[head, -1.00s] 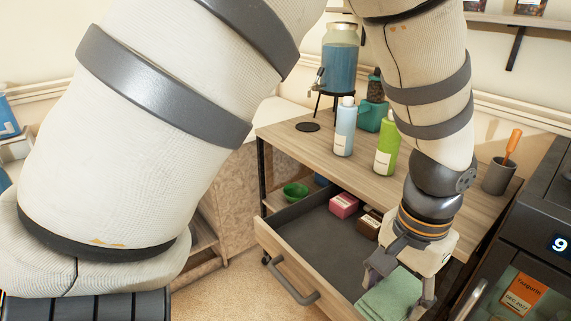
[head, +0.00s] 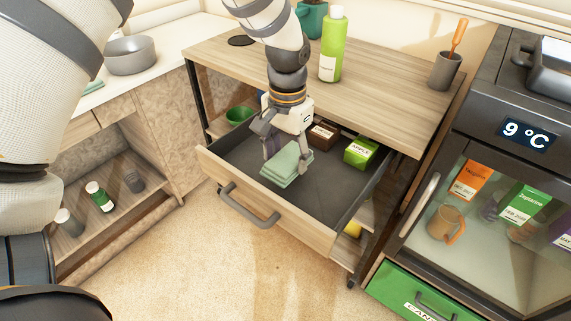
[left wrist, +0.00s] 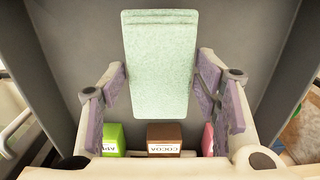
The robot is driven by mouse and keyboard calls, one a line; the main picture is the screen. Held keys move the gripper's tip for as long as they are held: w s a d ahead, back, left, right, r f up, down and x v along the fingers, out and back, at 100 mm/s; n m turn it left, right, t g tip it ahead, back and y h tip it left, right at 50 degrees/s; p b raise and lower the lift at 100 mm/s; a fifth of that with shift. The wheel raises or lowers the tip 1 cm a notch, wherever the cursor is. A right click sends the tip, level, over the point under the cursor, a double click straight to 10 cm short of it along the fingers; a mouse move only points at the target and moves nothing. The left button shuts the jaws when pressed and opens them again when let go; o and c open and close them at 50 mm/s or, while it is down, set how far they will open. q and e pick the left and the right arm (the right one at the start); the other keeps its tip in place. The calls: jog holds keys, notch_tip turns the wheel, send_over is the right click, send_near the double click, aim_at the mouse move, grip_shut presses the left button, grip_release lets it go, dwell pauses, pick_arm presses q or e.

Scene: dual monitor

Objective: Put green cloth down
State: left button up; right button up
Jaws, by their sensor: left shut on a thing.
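In the left wrist view the cloth (left wrist: 158,65) hangs flat between the two purple-padded fingers, over the dark drawer floor (left wrist: 225,30). My left gripper is shut on it. I cannot tell whether the cloth touches the drawer floor. My right gripper is not in view.
In the drawer's back part are a brown cocoa box (head: 322,134) and a green apple box (head: 361,152); a pink box (left wrist: 208,140) shows in the wrist view. The drawer's middle floor is bare. A fridge (head: 480,185) stands at the right, a green bottle (head: 331,50) on the tabletop.

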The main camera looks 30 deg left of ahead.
aim_at(284, 156)
pick_arm(q)
jog(key=f, duration=0.2)
jog(key=a+f, duration=0.1)
jog(key=f, duration=0.1)
jog(key=shift+w, duration=0.15)
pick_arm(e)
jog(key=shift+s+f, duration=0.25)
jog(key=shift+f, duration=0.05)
pick_arm(q)
jog(key=shift+f, duration=0.1)
jog(key=o, duration=1)
notch_tip(284, 156, up, 12)
jog(key=shift+r+p, duration=0.15)
jog(key=shift+p, duration=0.3)
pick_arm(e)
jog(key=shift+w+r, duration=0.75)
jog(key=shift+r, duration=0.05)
